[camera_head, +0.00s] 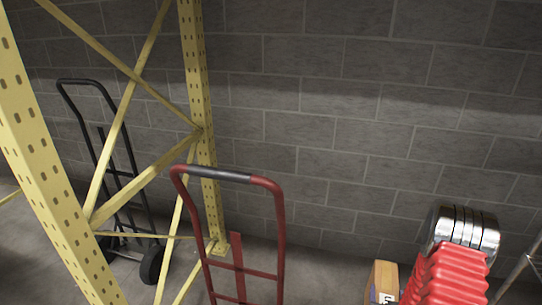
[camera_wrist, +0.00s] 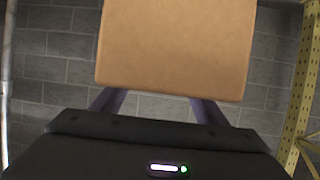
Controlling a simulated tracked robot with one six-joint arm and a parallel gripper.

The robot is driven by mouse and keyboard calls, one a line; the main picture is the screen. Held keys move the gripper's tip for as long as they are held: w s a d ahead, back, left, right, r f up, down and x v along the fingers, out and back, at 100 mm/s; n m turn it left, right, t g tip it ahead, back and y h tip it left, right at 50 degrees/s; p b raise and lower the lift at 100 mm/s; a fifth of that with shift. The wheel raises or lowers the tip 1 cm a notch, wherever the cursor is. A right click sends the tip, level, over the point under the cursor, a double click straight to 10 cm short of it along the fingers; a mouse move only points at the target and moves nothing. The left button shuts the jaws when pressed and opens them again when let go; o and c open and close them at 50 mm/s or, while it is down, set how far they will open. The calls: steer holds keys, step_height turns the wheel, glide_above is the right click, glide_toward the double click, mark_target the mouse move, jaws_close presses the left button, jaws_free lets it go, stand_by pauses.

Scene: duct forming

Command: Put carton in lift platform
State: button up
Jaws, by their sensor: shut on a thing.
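A plain tan carton (camera_wrist: 175,45) fills the upper middle of the wrist view. My gripper (camera_wrist: 160,103) is shut on the carton, with a finger showing at each side below it. The carton's top is cut off by the picture edge. In the head view my gripper does not show. A small brown carton with a dark and white label (camera_head: 383,280) stands low at the right there; I cannot tell whether it is the same one. I cannot make out a lift platform in either view.
A yellow rack frame (camera_head: 197,100) stands at the left, with a black hand truck (camera_head: 112,170) behind it. A red hand truck (camera_head: 230,180) stands in front. Red stacked items (camera_head: 450,275) and shiny metal rounds (camera_head: 462,228) are at the lower right. A grey block wall (camera_head: 330,120) closes the back.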

steer(key=w+a+r+n+y, duration=0.2)
steer(key=w+a+r, duration=0.2)
steer(key=a+r, duration=0.8)
steer(key=w+a+r+n+t+y, duration=0.1)
steer(key=w+a+r, duration=0.3)
steer(key=a+r, duration=0.9)
step_height(320, 180, up, 3)
steer(key=shift+r+n+y, duration=0.15)
steer(key=shift+n+y, duration=0.35)
steer(key=shift+y, duration=0.3)
steer(key=s+f, duration=0.5)
steer(key=f, duration=0.1)
steer(key=shift+f, duration=0.2)
steer(key=shift+s+f, duration=0.25)
steer(key=shift+f, duration=0.7)
steer(key=shift+s+f, duration=0.2)
steer(key=shift+f, duration=0.75)
steer(key=shift+s+f, duration=0.25)
steer(key=shift+f, duration=0.7)
steer(key=shift+s, duration=0.15)
